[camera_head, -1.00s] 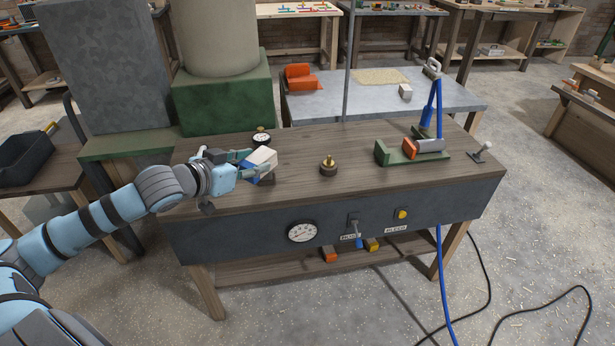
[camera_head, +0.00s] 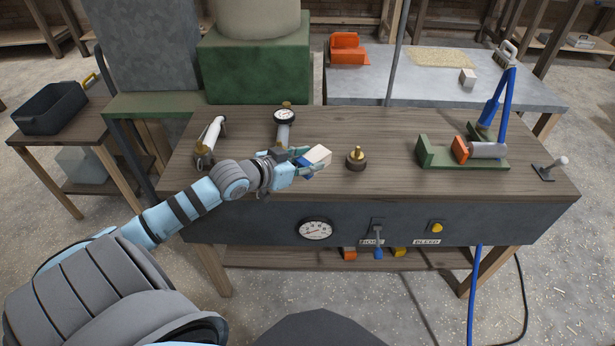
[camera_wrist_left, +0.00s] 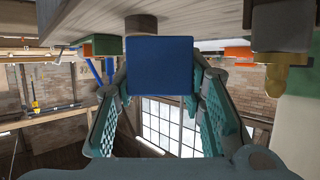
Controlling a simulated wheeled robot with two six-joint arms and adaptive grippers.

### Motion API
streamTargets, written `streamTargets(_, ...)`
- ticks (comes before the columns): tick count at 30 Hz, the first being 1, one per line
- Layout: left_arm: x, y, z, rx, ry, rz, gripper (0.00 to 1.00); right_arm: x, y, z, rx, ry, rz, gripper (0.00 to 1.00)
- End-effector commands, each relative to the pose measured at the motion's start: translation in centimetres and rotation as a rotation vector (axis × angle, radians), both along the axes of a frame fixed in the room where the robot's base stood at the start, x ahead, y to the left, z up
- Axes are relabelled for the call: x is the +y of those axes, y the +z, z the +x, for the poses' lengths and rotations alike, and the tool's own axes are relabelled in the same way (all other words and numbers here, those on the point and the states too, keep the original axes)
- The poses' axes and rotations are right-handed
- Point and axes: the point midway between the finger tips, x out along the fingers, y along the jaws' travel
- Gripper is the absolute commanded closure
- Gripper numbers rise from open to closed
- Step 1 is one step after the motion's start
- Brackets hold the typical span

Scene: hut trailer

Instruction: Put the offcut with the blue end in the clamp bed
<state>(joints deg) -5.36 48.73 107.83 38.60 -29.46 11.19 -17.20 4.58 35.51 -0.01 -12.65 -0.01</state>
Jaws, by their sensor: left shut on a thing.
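My left gripper (camera_head: 300,165) is shut on the offcut (camera_head: 319,156), a pale block with a blue end. It is held above the bench top, left of the brass-topped fitting. In the left wrist view the blue end (camera_wrist_left: 160,65) faces the camera between the two fingers (camera_wrist_left: 155,100). The clamp (camera_head: 465,152) stands on the bench at the right: a green bed with an end wall, an orange jaw (camera_head: 460,149) and a grey cylinder (camera_head: 487,150). The bed between end wall and orange jaw looks empty. My right gripper is not in view.
A brass-topped fitting (camera_head: 356,158) stands between the offcut and the clamp. A gauge (camera_head: 284,118) and a metal-and-white fitting (camera_head: 210,140) stand behind my left arm. A small lever (camera_head: 550,168) is right of the clamp. A blue hose (camera_head: 506,103) rises behind the clamp.

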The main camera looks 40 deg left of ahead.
Motion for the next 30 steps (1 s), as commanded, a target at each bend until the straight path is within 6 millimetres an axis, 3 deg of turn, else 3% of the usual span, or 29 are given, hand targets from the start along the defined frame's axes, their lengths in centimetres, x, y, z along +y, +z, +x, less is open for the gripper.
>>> streamTargets(9,0.2,-5.6,-0.1,0.000,0.003,0.001,0.91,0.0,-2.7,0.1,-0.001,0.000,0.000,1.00)
streamTargets(19,0.2,-5.8,-0.1,0.000,0.002,0.003,0.91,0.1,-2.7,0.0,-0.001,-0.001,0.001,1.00)
streamTargets(20,0.2,-5.8,-0.1,0.000,0.003,0.003,0.62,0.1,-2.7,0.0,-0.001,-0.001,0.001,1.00)
streamTargets(23,0.2,-5.7,-0.1,0.000,0.002,0.003,0.46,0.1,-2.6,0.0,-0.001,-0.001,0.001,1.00)
streamTargets(30,0.2,-5.7,-0.1,0.000,0.003,0.003,0.43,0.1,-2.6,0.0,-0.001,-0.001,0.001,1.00)
